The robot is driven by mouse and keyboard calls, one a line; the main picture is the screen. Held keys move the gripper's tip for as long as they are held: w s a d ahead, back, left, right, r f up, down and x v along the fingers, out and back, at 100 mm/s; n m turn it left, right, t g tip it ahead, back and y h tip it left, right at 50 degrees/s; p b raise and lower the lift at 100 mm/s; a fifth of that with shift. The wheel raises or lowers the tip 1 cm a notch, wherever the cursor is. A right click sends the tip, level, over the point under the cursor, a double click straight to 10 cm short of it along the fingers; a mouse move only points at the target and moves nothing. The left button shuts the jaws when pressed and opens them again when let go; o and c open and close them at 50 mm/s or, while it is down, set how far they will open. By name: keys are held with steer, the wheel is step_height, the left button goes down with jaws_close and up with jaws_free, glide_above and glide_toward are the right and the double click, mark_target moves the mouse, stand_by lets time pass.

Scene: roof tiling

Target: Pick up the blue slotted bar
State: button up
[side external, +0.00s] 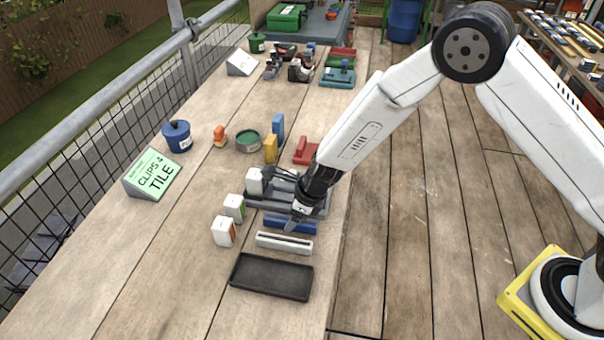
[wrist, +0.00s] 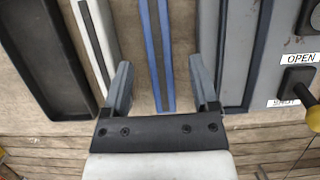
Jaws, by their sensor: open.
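The blue slotted bar (side external: 290,224) lies on the wooden table between a white slotted bar (side external: 284,243) and a grey device (side external: 262,199). In the wrist view the blue slotted bar (wrist: 158,50) runs lengthwise, with a dark slot along it. My gripper (wrist: 163,85) is open, and its two fingers appear on either side of the blue bar's line, with nothing between them shut tight. In the side view my gripper (side external: 295,222) is low over the blue bar and hides part of it. I cannot tell whether the fingers touch it.
The white slotted bar (wrist: 97,45) lies close beside the left finger, with a black tray (wrist: 42,60) beyond it. The grey device (wrist: 262,60) with an OPEN label stands close on the right. Small white boxes (side external: 223,232) stand left of the bars.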

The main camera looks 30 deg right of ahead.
steer(key=shift+x, duration=1.2)
jaws_close()
